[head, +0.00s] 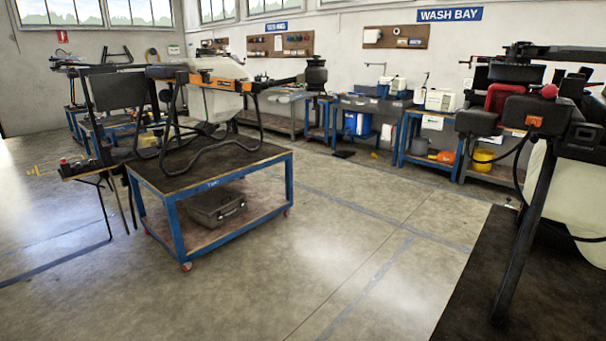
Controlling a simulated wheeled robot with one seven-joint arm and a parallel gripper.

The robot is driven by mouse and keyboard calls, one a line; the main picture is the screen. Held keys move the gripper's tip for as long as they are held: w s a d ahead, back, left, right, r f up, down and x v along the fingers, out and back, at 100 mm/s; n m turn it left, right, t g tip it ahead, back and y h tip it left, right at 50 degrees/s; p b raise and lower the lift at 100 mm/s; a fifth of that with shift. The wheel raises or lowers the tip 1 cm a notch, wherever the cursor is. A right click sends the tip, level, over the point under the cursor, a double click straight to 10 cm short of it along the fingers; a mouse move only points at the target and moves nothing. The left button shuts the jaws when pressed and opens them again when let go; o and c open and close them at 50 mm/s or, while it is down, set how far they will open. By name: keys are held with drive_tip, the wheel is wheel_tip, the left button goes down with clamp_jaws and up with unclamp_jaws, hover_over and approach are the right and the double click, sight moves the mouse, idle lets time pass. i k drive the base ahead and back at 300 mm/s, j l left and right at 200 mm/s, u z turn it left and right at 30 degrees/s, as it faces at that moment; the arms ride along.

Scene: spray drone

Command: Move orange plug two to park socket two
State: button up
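My gripper is not in view. A spray drone (225,85) with orange and black parts stands on a blue-framed cart (185,185) at left centre. A second drone (545,190) stands close at the right, with a white tank and dark arms. A small orange part (534,121) shows on a dark box of this right drone; I cannot tell whether it is orange plug two. A red knob (549,91) sits above it. I cannot make out park socket two in this view.
A grey case (214,207) lies on the cart's lower shelf. A dark bench top (480,285) fills the lower right corner. Workbenches (372,103) line the back wall under a WASH BAY sign (450,14). The concrete floor between cart and bench is clear.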

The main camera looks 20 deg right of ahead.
sight(535, 120)
drive_tip(key=i+z, duration=0.15)
drive_tip(key=z, duration=0.25)
drive_tip(key=i+j+z, duration=0.1)
drive_tip(key=z, duration=0.3)
drive_tip(key=i+j+z, duration=0.15)
drive_tip(key=z, duration=0.25)
drive_tip(key=j+z, duration=0.25)
drive_tip(key=z, duration=0.15)
drive_tip(key=i+j+z, duration=0.15)
drive_tip(key=z, duration=0.25)
drive_tip(key=i+j+z, duration=0.1)
drive_tip(key=j+z, duration=0.3)
